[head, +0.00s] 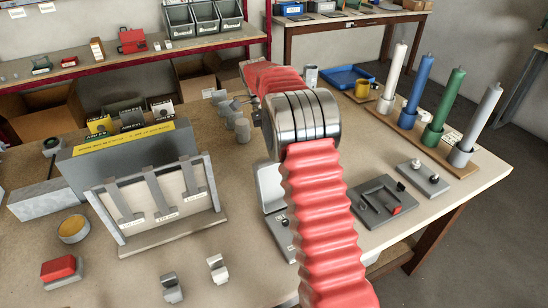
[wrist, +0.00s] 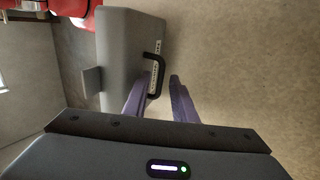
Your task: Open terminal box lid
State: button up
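In the wrist view a grey box-like body (wrist: 125,45) with rounded corners carries a black bar handle (wrist: 160,75) and a pale printed strip beside it. I take this as the terminal box lid. My gripper (wrist: 160,78) has its two purple fingers apart, with the handle's lower end showing between them. I cannot tell whether either finger touches it. In the head view my red arm hides the gripper and part of a light grey panel (head: 270,186) above a grey base with black knobs. I cannot tell whether this is the same box.
A grey cabinet (head: 130,150) with a framed rack stands on the left of the bench. A dark plate with a red-ended part (head: 380,200) lies right of my arm. Several coloured upright rolls (head: 443,105) stand further right. A red block (head: 61,270) sits front left.

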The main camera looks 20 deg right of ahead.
jog(key=shift+c, duration=1.4)
jog(key=shift+w+d+r+n, duration=0.15)
jog(key=shift+w+r+n, duration=0.1)
jog(key=shift+n, duration=0.45)
grip_shut()
jog(key=w+d+r+n+t, duration=0.2)
jog(key=w+r+n+t, duration=0.3)
jog(key=n, duration=1.1)
notch_tip(320, 180, up, 2)
jog(key=shift+r+t, duration=0.2)
jog(key=shift+t, duration=0.1)
